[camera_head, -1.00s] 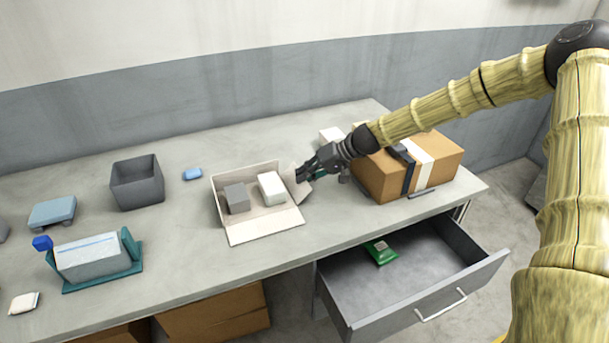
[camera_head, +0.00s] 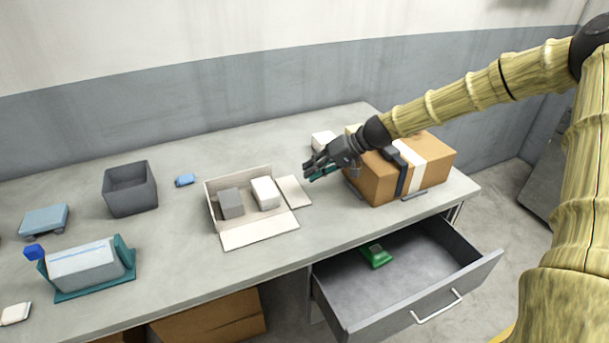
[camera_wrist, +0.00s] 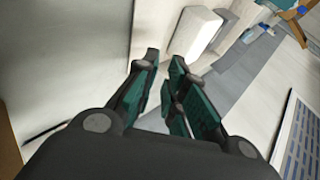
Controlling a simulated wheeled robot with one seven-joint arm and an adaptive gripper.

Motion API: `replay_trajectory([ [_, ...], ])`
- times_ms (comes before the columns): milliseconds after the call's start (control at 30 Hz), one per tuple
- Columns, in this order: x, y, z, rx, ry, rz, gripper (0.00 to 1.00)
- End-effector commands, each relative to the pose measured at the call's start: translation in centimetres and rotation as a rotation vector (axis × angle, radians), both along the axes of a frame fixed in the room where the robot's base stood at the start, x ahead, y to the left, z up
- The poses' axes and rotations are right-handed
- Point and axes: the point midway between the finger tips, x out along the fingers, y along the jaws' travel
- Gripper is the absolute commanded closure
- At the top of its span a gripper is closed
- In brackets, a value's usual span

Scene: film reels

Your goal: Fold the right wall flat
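A shallow cream box (camera_head: 208,203) sits on the table with a grey block and a white block (camera_head: 265,192) inside. Its right wall (camera_head: 293,191) lies folded outward, flat or nearly flat on the tabletop. Its front wall (camera_head: 259,231) is also laid outward on the table. The back and left walls stand up. My gripper (camera_head: 308,171) is above and just right of the right wall, apart from it. In the wrist view its teal-padded fingers (camera_wrist: 163,75) are a little apart with nothing between them; a white block (camera_wrist: 194,34) shows beyond.
A taped brown carton (camera_head: 425,160) stands close to the right of my gripper. A dark grey bin (camera_head: 130,188) and a small blue item (camera_head: 185,180) lie left of the box. An open drawer (camera_head: 350,300) juts out at the front right.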

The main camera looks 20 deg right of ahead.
Motion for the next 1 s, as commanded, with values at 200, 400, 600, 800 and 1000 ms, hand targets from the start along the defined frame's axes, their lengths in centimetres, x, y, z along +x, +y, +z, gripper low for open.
replay_trajectory([
  [200,-1.0,-1.9,1.8,0.001,-0.002,-0.001,0.88],
  [400,-1.7,-3.3,3.0,0.0,-0.001,0.0,0.88],
  [600,-2.1,-4.1,3.7,0.001,0.0,0.0,0.88],
  [800,-2.2,-4.3,3.8,0.0,0.0,0.0,0.88],
  [1000,-2.2,-4.2,3.8,0.0,0.0,0.0,0.88],
])
